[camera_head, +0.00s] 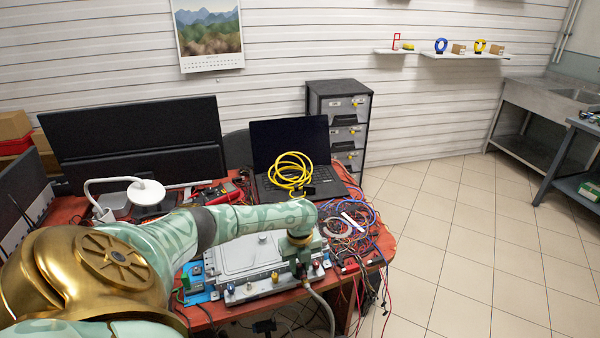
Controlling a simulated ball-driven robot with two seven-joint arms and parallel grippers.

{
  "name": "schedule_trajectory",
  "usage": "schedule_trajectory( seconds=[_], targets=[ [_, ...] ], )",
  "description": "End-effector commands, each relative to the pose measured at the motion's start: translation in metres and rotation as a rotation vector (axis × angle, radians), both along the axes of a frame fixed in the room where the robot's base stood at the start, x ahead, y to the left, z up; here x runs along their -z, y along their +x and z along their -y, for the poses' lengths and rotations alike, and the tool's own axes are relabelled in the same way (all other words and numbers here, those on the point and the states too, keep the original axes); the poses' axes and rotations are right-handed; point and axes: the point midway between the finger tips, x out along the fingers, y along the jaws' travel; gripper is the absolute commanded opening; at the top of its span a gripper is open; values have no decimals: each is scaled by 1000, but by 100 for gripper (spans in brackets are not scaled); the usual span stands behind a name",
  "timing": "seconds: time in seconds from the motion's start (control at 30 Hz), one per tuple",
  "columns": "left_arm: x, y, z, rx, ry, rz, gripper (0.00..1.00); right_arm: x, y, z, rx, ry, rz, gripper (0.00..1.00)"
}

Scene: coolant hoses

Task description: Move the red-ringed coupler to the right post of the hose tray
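My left arm reaches in from the left across the table, and its gripper (301,267) points down at the right front corner of a grey lidded box (236,262). A grey hose (322,303) runs from just below the gripper down over the table's front edge. The fingers are small and dark here, so I cannot tell whether they are closed on the hose's end. Small fittings (275,277) stand along the front of the box, and one with a reddish top (316,266) is just right of the gripper. I cannot make out a red-ringed coupler for certain. My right gripper is not in view.
A laptop (289,142) with a coiled yellow cable (290,172) stands behind the box. Tangled wires (347,222) cover the table's right side, and some hang over its edge. A dark monitor (135,140) stands at the back left. The tiled floor (470,230) at right is clear.

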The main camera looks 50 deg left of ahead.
Motion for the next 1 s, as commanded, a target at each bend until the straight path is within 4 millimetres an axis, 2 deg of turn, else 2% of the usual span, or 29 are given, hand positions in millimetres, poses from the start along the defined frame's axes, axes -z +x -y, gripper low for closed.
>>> schedule_trajectory(
  seconds=[0.03,0.07,0.1,0.47,1.0],
  targets=[
    [0,0,0,0,0,0,10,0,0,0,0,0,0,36],
    [0,0,0,0,0,0,2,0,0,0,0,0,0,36],
    [0,0,0,0,0,0,1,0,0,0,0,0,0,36],
    [-1,0,0,0,0,0,1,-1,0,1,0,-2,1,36],
    [-33,1,0,0,-1,2,1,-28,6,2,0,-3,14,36]
  ],
)
